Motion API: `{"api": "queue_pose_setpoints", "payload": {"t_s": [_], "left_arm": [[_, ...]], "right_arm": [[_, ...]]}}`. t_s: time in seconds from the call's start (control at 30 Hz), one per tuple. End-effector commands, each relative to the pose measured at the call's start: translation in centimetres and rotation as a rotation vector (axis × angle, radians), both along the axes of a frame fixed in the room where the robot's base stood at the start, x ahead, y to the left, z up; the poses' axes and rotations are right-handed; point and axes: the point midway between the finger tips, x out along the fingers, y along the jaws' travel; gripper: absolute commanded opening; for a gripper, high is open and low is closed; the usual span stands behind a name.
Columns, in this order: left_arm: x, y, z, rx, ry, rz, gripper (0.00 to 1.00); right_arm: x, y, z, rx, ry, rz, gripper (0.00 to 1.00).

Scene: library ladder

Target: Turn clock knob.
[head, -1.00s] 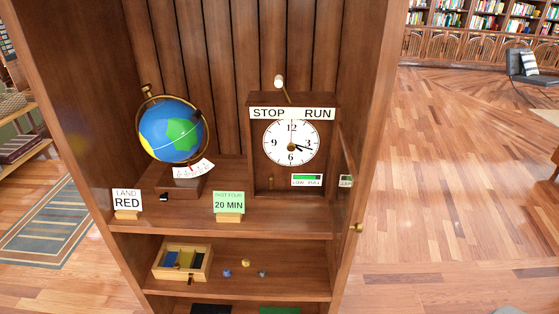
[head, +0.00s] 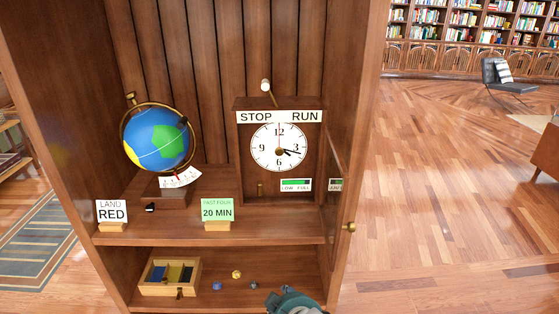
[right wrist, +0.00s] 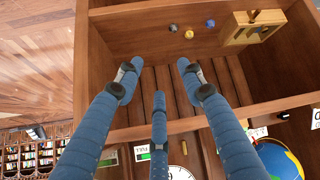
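The wooden clock (head: 279,146) stands on the upper shelf under a STOP/RUN plate (head: 280,116). Its hands point right and slightly down. A rod with a pale round knob (head: 265,86) rises above the case, leaning towards STOP. A small brass peg (head: 260,190) shows below left of the dial. In the right wrist view, which is upside down, the clock dial (right wrist: 178,173) is partly cut off at the bottom edge. My right gripper (right wrist: 158,80) has its blue fingers spread and empty, near the shelves. A teal part of it (head: 292,300) shows at the head view's bottom edge. My left gripper is out of view.
A globe (head: 155,138) stands left of the clock. A LAND RED card (head: 112,211) and a green 20 MIN card (head: 217,210) stand along the shelf front. An open wooden box (head: 144,276) and small balls lie below. A brass-knobbed glass door (head: 335,190) stands at right.

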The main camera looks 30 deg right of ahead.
Motion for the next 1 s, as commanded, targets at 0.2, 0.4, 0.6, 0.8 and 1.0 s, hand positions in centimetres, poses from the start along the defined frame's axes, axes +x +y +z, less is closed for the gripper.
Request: {"api": "queue_pose_setpoints", "payload": {"t_s": [0.2, 0.4, 0.6, 0.8, 1.0], "left_arm": [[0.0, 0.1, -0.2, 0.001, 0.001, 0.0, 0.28], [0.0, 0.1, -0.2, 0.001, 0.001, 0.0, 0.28], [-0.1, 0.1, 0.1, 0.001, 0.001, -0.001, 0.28], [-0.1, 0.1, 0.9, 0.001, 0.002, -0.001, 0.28], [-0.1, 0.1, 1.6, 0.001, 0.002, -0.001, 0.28]], "right_arm": [[10.5, -6.2, 15.1, -0.082, -0.487, -0.207, 0.39], [14.5, -8.8, 25.0, -0.127, -0.782, -0.28, 0.39], [15.9, -9.6, 27.1, -0.139, -0.837, -0.285, 0.39], [18.9, -11.5, 27.1, -0.14, -0.833, -0.285, 0.39], [22.0, -13.4, 27.0, -0.14, -0.832, -0.286, 0.39]]}}
